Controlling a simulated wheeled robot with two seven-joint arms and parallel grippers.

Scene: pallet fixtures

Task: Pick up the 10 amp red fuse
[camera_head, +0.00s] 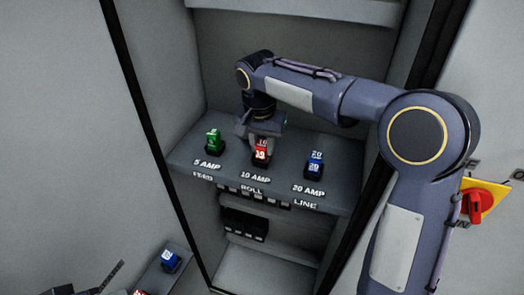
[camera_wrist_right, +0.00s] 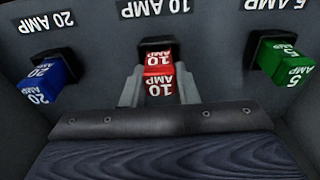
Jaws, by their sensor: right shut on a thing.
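The red 10 amp fuse (camera_head: 261,152) sits in the middle socket of the shelf panel, above the "10 AMP" label. My right gripper (camera_head: 262,140) is over it from above and behind. In the right wrist view the red fuse (camera_wrist_right: 159,85) stands between the two grey fingers of my right gripper (camera_wrist_right: 160,90), which are shut on its sides. The fuse's base still meets its black socket (camera_wrist_right: 157,48). At the bottom left of the head view, part of my left gripper (camera_head: 88,285) shows; its jaw state is unclear.
A green 5 amp fuse (camera_head: 213,141) stands left of the red one and a blue 20 amp fuse (camera_head: 314,165) right. Cabinet walls enclose the panel. A tray (camera_head: 177,257) with a blue fuse (camera_head: 170,262) is lower left. A red rotary switch (camera_head: 475,207) is at right.

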